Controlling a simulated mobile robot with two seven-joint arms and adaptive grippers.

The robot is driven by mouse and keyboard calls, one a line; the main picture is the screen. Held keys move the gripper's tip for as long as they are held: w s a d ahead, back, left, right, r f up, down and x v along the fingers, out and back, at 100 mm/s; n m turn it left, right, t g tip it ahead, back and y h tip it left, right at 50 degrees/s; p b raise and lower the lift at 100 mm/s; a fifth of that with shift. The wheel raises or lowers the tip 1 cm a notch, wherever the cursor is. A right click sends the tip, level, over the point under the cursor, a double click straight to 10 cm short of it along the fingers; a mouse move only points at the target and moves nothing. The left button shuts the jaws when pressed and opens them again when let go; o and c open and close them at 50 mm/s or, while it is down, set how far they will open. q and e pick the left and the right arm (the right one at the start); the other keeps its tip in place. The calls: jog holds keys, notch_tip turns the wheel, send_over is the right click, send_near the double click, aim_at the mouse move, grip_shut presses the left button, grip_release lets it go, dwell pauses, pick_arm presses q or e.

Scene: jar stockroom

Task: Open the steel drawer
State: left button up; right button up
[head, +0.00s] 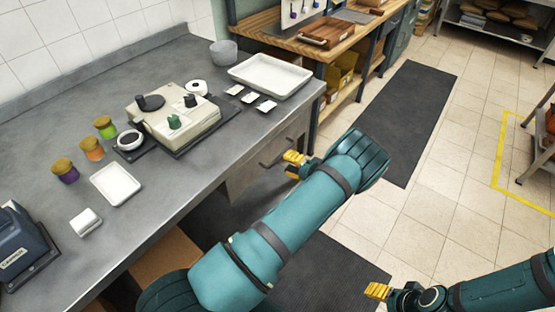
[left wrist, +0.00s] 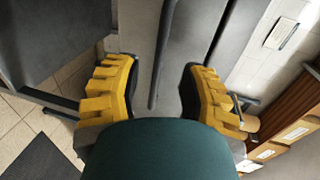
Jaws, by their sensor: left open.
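The steel drawer (head: 242,172) is under the right end of the grey steel counter, and its front looks flush in the head view. Its dark bar handle (head: 268,162) is partly hidden there by my left gripper (head: 296,163), which is close to the drawer front. In the left wrist view, the handle (left wrist: 160,55) runs upright between the two yellow fingers of my left gripper (left wrist: 158,75), across the grey drawer front (left wrist: 188,60). The fingers are open, apart on either side of the bar. My right gripper (head: 378,290) is low at the right, away from the drawer; its jaw opening is unclear.
The counter (head: 185,185) carries a beige machine (head: 172,120), a white tray (head: 270,75), several small jars and a dark blue device (head: 25,250). A wooden bench (head: 285,40) stands beyond.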

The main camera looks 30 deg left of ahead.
aim_at(277, 159)
pick_arm(q)
jog(key=shift+x, duration=2.6)
jog(key=shift+c, duration=0.4)
grip_shut()
